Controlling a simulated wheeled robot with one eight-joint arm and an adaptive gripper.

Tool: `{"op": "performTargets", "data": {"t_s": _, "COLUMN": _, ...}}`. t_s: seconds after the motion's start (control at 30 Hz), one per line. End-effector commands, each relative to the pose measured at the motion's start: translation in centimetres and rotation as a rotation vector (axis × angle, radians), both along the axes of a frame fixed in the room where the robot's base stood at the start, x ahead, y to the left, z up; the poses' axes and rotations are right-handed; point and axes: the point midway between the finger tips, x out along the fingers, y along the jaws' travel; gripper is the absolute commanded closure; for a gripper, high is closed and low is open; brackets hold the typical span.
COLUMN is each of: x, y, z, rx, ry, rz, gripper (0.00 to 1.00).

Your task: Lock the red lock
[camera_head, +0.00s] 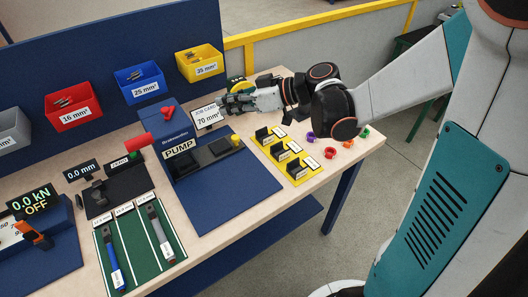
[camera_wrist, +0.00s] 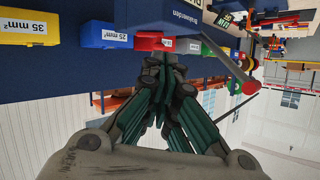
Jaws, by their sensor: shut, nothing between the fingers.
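I cannot make out a red lock in either view. Red items in view are a red cylinder end (camera_head: 138,142) on the blue pump unit (camera_head: 173,138), a small red part (camera_head: 167,113) on top of it, and a small red ring (camera_head: 331,153) on the bench's right. My gripper (camera_head: 232,102) is over the back of the bench, close to the "70 mm²" sign (camera_head: 208,116); whether they touch is unclear. In the wrist view my gripper (camera_wrist: 165,70) has its dark green fingers drawn together, shut and empty.
Red (camera_head: 74,108), blue (camera_head: 141,82) and yellow (camera_head: 200,64) bins hang on the blue back panel. Yellow holders (camera_head: 285,153) and several coloured rings lie at the right. A green tray (camera_head: 139,245) with two tools lies in front. The floor at the right is partly open.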

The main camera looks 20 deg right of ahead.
Motion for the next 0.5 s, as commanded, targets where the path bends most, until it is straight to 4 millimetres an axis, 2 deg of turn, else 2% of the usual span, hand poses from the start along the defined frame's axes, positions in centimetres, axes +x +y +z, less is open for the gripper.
{"op": "performTargets", "data": {"t_s": 0.5, "x": -4.0, "y": 1.2, "z": -0.8, "rx": -0.084, "ry": 0.276, "rz": -0.171, "gripper": 1.00}}
